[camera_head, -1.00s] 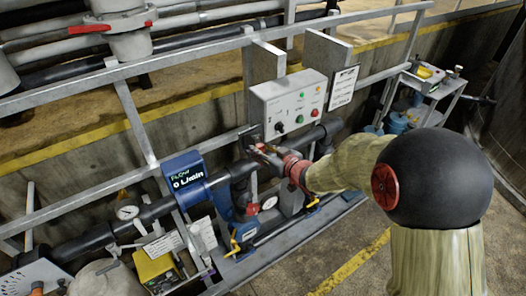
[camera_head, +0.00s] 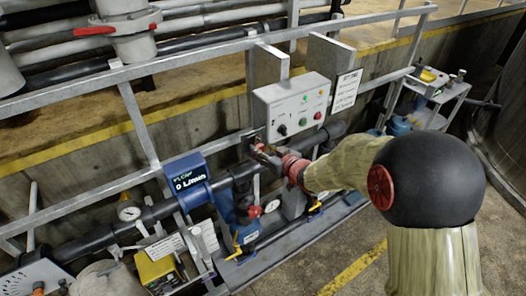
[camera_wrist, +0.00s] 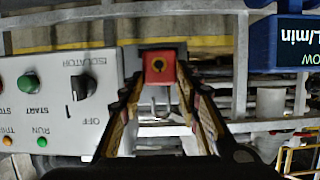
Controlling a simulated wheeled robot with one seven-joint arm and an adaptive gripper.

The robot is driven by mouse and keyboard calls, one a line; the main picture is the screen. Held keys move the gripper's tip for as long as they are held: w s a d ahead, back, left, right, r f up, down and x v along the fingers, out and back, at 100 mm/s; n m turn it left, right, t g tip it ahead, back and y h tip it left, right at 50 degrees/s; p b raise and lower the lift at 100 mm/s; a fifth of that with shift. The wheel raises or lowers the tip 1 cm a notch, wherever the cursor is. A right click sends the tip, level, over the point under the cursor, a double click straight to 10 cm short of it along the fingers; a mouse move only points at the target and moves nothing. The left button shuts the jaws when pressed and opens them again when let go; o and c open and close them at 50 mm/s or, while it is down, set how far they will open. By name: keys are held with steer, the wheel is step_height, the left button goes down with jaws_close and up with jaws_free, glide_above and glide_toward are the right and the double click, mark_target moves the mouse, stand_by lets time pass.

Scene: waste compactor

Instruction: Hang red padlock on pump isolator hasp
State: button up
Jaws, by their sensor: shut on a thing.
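A red padlock (camera_wrist: 160,68) with a dark keyhole sits between my fingertips in the wrist view, which is upside down. My gripper (camera_wrist: 160,85) is shut on it. In the head view my gripper (camera_head: 265,153) is beside the lower left corner of the grey isolator control box (camera_head: 291,105). The box also shows at the left of the wrist view (camera_wrist: 62,105), with its black isolator knob (camera_wrist: 82,88) pointing to OFF. The hasp is not clearly visible behind the padlock and fingers. I cannot tell whether the shackle touches it.
A blue flow meter (camera_head: 187,180) on the dark pipe stands left of my gripper. Grey railing bars (camera_head: 140,125) run behind, and a white notice (camera_head: 345,90) is right of the box. A small cart (camera_head: 440,95) is at far right. The floor (camera_head: 330,262) in front is clear.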

steer(key=shift+w+a, duration=0.5)
steer(key=shift+w, duration=0.25)
stand_by(0.3)
steer(key=shift+f, duration=0.2)
stand_by(0.4)
steer(key=o, duration=1.1)
steer(key=shift+s, duration=0.1)
steer(key=shift+c, duration=0.5)
steer(key=p+v, duration=0.1)
steer(key=v, duration=0.6)
steer(key=shift+p, duration=0.35)
